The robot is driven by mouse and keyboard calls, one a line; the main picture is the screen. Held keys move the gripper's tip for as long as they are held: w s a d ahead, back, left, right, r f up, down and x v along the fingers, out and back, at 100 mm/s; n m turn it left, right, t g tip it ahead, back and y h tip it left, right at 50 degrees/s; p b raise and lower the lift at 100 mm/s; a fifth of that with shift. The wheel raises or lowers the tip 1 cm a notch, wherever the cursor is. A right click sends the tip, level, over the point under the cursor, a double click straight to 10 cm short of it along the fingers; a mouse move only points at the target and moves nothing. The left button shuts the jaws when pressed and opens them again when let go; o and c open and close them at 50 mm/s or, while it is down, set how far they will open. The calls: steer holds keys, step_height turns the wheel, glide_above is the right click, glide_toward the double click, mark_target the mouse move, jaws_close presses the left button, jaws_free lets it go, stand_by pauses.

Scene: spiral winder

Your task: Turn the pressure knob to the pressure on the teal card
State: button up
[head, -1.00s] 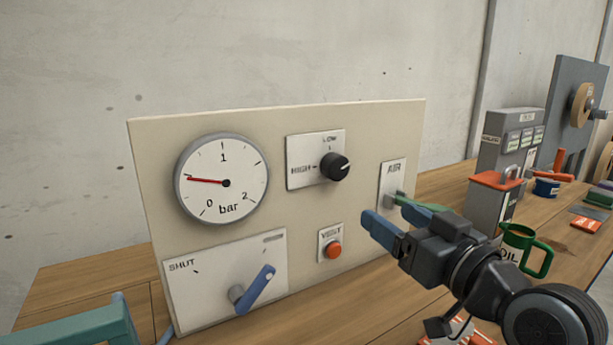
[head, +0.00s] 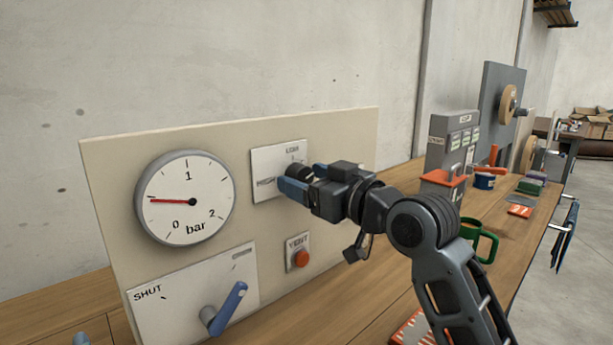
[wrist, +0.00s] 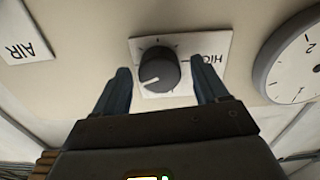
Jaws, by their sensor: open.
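The black pressure knob (head: 297,172) sits on a white plate marked LOW and HIGH on the beige panel. In the wrist view the knob (wrist: 157,70) lies ahead of and between the two blue fingers of my gripper (wrist: 160,85), which are open. My gripper (head: 303,178) also covers part of the knob in the head view. I cannot tell whether a finger touches it. The gauge (head: 186,198) has its red needle at the left, between 0 and 1 bar. I cannot make out a teal card in these frames.
Below are the red VENT button (head: 301,258) and the blue lever (head: 226,308) on a plate marked SHUT. The AIR plate (wrist: 22,40) shows in the wrist view.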

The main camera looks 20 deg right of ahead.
steer(key=shift+w+a, duration=0.1)
steer(key=shift+w, duration=0.1)
steer(key=c, duration=1.1)
